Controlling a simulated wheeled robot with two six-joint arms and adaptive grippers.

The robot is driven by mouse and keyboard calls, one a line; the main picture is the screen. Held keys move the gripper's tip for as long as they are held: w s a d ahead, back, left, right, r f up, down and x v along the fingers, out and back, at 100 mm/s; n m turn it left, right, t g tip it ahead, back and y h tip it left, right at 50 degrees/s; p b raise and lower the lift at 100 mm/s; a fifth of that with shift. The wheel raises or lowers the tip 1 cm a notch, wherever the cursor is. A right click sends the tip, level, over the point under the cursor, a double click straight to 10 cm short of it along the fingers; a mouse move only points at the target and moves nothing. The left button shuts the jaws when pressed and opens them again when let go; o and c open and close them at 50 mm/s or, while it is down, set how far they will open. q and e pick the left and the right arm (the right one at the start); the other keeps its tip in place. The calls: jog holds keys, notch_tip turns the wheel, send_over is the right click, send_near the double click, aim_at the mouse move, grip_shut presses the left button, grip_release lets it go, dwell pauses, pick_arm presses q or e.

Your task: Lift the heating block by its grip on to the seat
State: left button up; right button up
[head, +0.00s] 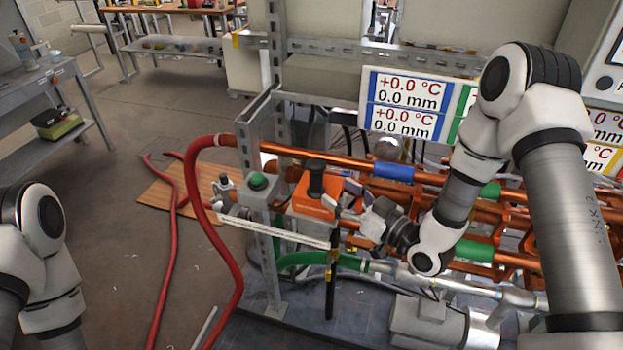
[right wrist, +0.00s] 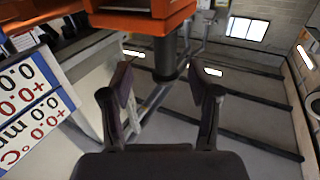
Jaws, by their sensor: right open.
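In the right wrist view, the orange block (right wrist: 145,18) shows at the top, and the black grip (right wrist: 167,62) reaches into the gap between my open fingers (right wrist: 164,84). Space shows on both sides of it, and neither finger visibly touches it. I cannot pick out the seat for certain. My left gripper is out of view; only its arm shows.
Orange pipes (head: 340,163) run behind the block. A metal upright (head: 277,80) and display panels (head: 403,103) stand behind. Open floor lies left.

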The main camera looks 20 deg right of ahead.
aim_at(321, 186)
jog(key=shift+w+a, duration=0.3)
jog(key=shift+w, duration=0.1)
jog(key=p+x, duration=0.1)
jog(key=x, duration=0.1)
jog(key=p+x, duration=0.1)
jog(key=x, duration=0.3)
jog(key=shift+a+f+p, duration=0.3)
jog(key=shift+a+p, duration=0.1)
jog(key=shift+s+d, duration=0.1)
jog(key=shift+d, duration=0.1)
jog(key=shift+c, duration=0.3)
jog(key=shift+a, duration=0.1)
grip_shut()
